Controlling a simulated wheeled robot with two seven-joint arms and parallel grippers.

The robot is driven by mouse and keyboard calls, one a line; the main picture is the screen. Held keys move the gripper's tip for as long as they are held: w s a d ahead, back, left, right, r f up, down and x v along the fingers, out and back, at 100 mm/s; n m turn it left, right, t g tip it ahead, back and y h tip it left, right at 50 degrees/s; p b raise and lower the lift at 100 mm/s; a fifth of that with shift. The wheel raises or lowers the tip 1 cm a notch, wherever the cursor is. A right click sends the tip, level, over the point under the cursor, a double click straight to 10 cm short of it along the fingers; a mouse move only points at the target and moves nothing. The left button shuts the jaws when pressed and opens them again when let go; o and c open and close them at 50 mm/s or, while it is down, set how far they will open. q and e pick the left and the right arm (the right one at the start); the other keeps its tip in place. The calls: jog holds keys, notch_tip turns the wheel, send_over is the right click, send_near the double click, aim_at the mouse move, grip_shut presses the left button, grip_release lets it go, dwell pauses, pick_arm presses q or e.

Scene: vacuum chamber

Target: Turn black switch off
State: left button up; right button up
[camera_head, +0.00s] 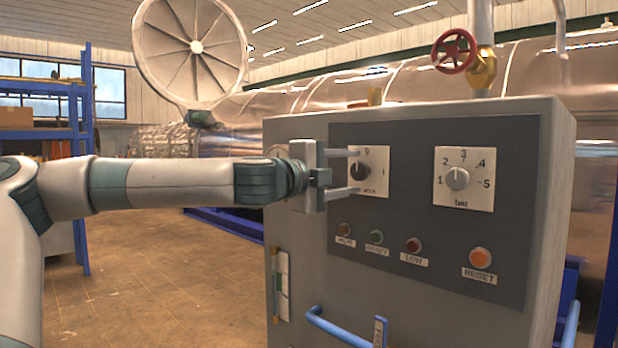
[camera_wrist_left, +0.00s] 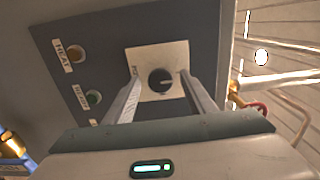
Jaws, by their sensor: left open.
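The black switch (camera_head: 360,171) is a round knob on a white plate at the upper left of the dark control panel. Its plate carries a "0" at the top and a mark at the right. My left gripper (camera_head: 356,172) is open at the panel, with one finger above the knob and one below it in the head view. In the left wrist view the black switch (camera_wrist_left: 161,80) shows between the two spread fingers (camera_wrist_left: 158,92), its pale pointer line toward the right. I cannot tell whether the fingers touch it. My right gripper is not in view.
A grey dial (camera_head: 457,177) numbered 1 to 5 sits right of the switch. Several small lamps (camera_head: 376,238) and an orange RESET button (camera_head: 480,257) are below. A blue handle (camera_head: 340,328) juts from the cabinet's (camera_head: 290,240) lower front. A red valve wheel (camera_head: 454,52) stands behind.

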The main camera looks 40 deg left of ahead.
pick_arm(q)
jog(key=s+a+b, duration=0.1)
jog(key=s, duration=1.6)
jog(key=shift+a, duration=0.15)
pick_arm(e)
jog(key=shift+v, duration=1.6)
pick_arm(q)
jog(key=shift+f, duration=0.1)
